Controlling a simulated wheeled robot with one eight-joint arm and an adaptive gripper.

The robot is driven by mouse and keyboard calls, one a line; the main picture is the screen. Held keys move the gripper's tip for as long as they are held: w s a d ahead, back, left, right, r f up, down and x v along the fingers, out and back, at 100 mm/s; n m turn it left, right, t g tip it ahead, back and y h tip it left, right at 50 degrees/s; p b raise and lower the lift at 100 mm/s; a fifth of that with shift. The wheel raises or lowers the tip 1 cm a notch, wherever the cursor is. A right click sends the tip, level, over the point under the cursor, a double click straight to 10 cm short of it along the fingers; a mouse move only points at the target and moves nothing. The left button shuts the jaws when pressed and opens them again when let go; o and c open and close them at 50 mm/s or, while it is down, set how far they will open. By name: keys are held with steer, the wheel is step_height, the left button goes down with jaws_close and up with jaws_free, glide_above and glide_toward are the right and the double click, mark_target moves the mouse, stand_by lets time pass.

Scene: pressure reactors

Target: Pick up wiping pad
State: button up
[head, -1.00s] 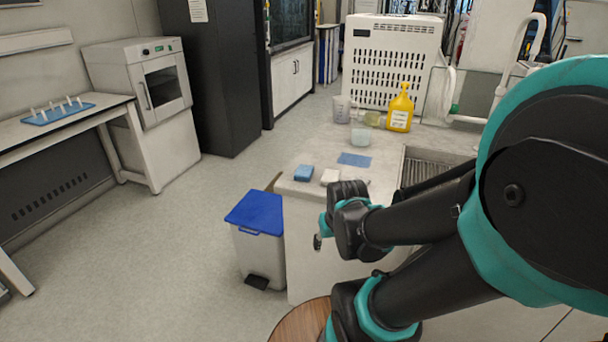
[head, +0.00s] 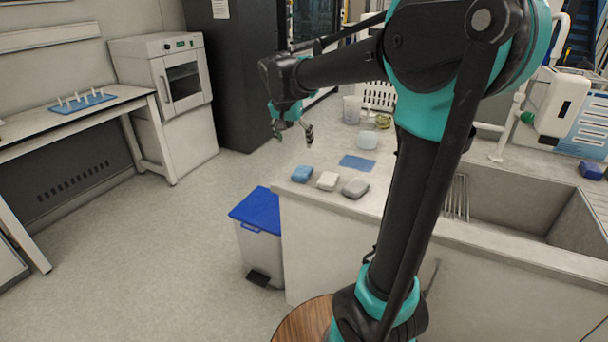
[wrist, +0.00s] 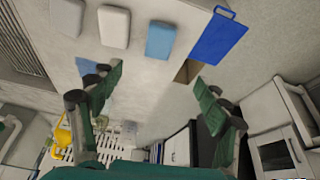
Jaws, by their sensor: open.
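Three block-shaped pads lie in a row on the counter's left end: a blue pad (head: 302,174), a white pad (head: 327,181) and a grey pad (head: 355,188). I cannot tell which one is the wiping pad. In the wrist view the blue pad (wrist: 160,40), white pad (wrist: 114,27) and grey pad (wrist: 65,17) show along the top. My gripper (head: 293,132) is open and empty, raised above and apart from the pads. Its spread fingers also show in the wrist view (wrist: 160,84).
A flat blue cloth (head: 357,162) lies behind the pads. Clear containers (head: 367,138) stand farther back. A sink (head: 510,205) is to the right. A bin with a blue lid (head: 256,209) stands on the floor beside the counter's left end.

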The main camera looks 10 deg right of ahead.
mark_target(302, 171)
steer(key=x, duration=1.6)
steer(key=shift+d+f, duration=0.15)
steer(key=c, duration=0.9)
